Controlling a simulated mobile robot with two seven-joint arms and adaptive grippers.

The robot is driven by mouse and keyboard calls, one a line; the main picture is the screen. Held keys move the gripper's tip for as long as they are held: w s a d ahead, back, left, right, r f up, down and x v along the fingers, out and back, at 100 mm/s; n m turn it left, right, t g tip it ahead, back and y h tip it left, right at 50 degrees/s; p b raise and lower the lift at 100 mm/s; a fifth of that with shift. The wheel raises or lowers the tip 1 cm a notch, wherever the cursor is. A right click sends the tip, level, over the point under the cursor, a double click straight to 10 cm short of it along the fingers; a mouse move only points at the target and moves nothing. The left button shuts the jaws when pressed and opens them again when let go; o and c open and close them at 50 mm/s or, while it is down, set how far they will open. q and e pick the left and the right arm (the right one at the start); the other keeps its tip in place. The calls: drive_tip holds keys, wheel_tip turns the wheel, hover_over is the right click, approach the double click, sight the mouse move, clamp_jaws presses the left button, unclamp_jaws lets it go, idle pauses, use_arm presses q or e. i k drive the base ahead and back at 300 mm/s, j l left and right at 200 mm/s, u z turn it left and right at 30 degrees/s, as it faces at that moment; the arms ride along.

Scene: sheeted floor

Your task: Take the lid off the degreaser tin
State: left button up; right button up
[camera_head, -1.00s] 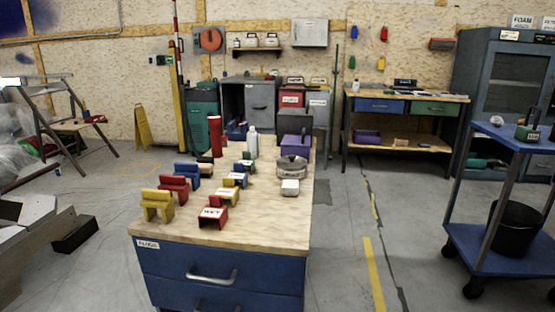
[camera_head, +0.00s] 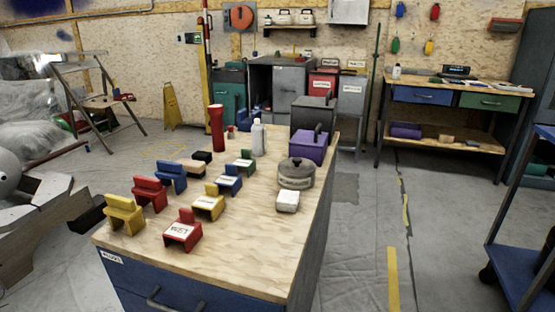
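A round grey tin (camera_head: 295,177) with a darker top and a raised knob or handle stands upright near the right edge of the wooden bench top (camera_head: 235,242). The top appears to sit on the tin. I cannot read any label on it, so I cannot confirm that it is the degreaser tin. Neither of my grippers is in view.
Several coloured blocks, including a red one (camera_head: 183,232), fill the left side. A white bottle (camera_head: 258,138) and red cylinder (camera_head: 217,128) stand behind. The bench's front right is clear.

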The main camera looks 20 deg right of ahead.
sight(297, 166)
drive_tip(key=i+l+u, duration=0.15)
drive_tip(key=l+u, duration=0.3)
drive_tip(key=l, duration=0.25)
drive_tip(key=i+l+u, duration=0.1)
drive_tip(key=l+u, duration=0.35)
drive_tip(key=l, duration=0.25)
drive_tip(key=l+u, duration=0.45)
drive_tip(key=l, duration=0.25)
drive_tip(key=k, duration=0.05)
